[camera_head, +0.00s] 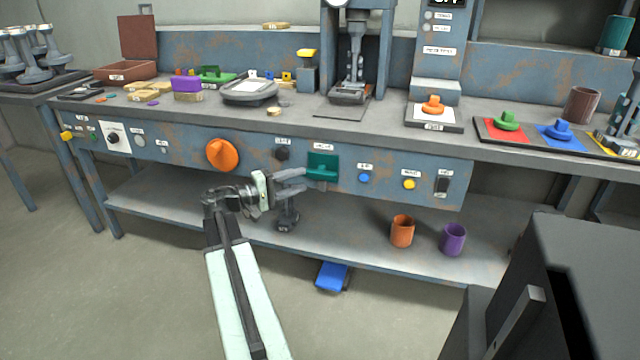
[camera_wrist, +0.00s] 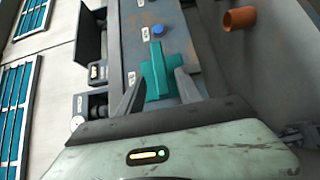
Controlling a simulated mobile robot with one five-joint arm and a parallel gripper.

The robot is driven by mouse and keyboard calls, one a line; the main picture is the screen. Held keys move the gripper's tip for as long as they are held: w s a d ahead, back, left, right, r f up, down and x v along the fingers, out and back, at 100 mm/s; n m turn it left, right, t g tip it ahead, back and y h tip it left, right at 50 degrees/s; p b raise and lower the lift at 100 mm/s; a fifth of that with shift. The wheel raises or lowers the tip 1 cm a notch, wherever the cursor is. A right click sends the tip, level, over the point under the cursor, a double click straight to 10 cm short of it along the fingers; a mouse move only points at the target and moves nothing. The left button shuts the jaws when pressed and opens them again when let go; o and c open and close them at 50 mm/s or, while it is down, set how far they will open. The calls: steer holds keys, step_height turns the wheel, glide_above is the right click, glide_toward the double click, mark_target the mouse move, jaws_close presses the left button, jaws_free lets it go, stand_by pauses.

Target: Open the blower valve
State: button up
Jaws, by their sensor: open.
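A teal valve handle (camera_head: 322,167) sits on the front panel of the bench, right of the middle, under a small label that I cannot read for sure. In the wrist view the teal handle (camera_wrist: 158,72) is a cross-like shape with a bar. My gripper (camera_head: 303,180) is open in front of the panel, just left of the handle in the head view. In the wrist view its two fingers (camera_wrist: 159,82) stand on either side of the handle's near part. I cannot tell whether they touch it.
An orange knob (camera_head: 222,154) is left on the panel; blue (camera_head: 364,178) and yellow (camera_head: 409,184) buttons and a dark switch (camera_head: 442,185) are right. The lower shelf holds an orange cup (camera_head: 402,231) and a purple cup (camera_head: 453,239). A blue pedal (camera_head: 332,276) is below.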

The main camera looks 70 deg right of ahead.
mark_target(314, 175)
steer(key=x, duration=0.7)
steer(key=shift+s+d, duration=0.15)
steer(key=shift+d, duration=0.1)
jaws_close()
